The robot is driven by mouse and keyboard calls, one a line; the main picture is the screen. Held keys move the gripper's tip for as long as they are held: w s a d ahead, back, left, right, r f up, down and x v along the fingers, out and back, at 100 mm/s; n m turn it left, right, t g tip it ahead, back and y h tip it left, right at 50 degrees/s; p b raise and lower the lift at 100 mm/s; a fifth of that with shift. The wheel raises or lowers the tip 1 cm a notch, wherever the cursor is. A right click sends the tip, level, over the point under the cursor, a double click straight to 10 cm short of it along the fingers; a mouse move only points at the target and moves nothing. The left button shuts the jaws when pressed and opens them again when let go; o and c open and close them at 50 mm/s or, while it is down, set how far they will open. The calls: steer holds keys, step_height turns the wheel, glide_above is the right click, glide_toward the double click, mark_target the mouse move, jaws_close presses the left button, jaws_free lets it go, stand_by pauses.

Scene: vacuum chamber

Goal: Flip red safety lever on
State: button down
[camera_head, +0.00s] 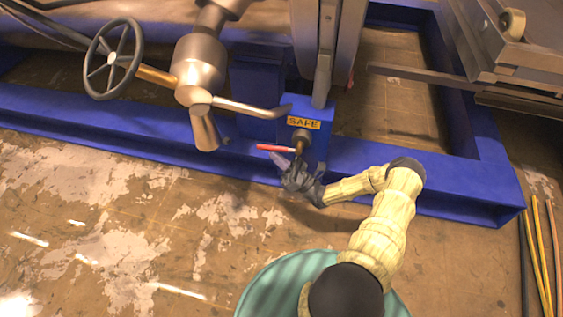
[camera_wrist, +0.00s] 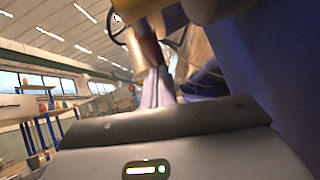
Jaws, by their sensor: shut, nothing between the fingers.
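The red safety lever (camera_head: 275,148) shows in the head view. It points left, about level, from a round metal pivot (camera_head: 301,138) on a blue post under a yellow "SAFE" label (camera_head: 303,123). My gripper (camera_head: 279,160) is just below the lever, with its fingers pointing up and left towards it. The fingers look closed and hold nothing. I cannot tell whether they touch the lever. In the wrist view the gripper body fills the bottom, and a narrow reddish part (camera_wrist: 150,48) stands above the fingers (camera_wrist: 157,88).
A blue frame beam (camera_head: 110,140) runs behind the gripper. A metal valve with a long handle (camera_head: 245,107) and a handwheel (camera_head: 113,59) are at upper left. Yellow rods (camera_head: 536,255) lie at right. The floor (camera_head: 120,235) at lower left is clear.

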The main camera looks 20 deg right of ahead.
steer(key=shift+w+a+r+m+t, duration=0.15)
steer(key=shift+r+t, duration=0.1)
steer(key=shift+t, duration=0.2)
steer(key=shift+a+r+m+t, duration=0.15)
steer(key=shift+r+t, duration=0.1)
steer(key=shift+t, duration=0.2)
steer(key=shift+r, duration=0.1)
steer(key=w+a+f+b+v, duration=0.1)
steer(key=b+v, duration=0.6)
steer(key=v, duration=0.6)
steer(key=shift+a+f, duration=0.2)
steer(key=shift+f, duration=0.3)
steer(key=shift+s+g+y, duration=0.1)
steer(key=shift+g+y, duration=0.2)
